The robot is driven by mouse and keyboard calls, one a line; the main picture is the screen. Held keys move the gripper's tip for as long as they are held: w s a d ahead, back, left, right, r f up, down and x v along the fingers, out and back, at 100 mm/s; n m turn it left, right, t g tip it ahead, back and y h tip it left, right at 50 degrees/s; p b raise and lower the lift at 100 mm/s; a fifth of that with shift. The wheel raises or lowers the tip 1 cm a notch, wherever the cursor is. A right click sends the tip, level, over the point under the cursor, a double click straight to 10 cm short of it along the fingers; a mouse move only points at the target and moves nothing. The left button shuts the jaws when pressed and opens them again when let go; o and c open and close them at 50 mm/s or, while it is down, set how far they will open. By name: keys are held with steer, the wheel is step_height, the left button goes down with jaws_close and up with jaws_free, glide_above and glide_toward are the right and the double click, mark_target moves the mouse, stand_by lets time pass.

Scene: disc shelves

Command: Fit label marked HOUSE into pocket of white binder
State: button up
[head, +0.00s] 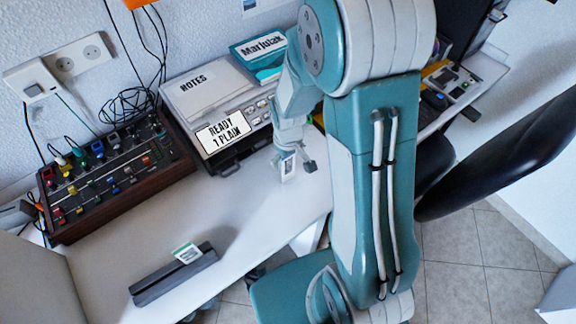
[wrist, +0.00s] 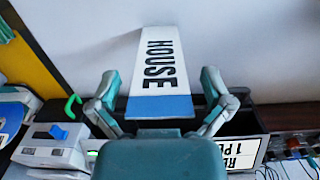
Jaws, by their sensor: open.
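The white label marked HOUSE (wrist: 157,62) has a blue band at its near end and sits between the fingers of my gripper (wrist: 160,100) in the wrist view. The fingers are apart; I cannot tell whether they touch the label. In the head view my gripper (head: 292,163) hangs over the white table, just right of the printer, with a small pale piece between its fingers. A white flat thing marked NOTES (head: 207,90) lies on the printer. I cannot tell whether it is the white binder, and no pocket can be made out.
The printer (head: 252,128) bears a READY 1 PLAIN display. A dark slotted holder (head: 160,285) with a green-banded label (head: 187,253) lies at the front. A mixer with knobs (head: 110,178) stands left. A teal Marjulak book (head: 258,57) is behind. The table between holder and printer is clear.

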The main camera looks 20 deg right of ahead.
steer(key=c, duration=0.6)
steer(key=shift+c, duration=0.6)
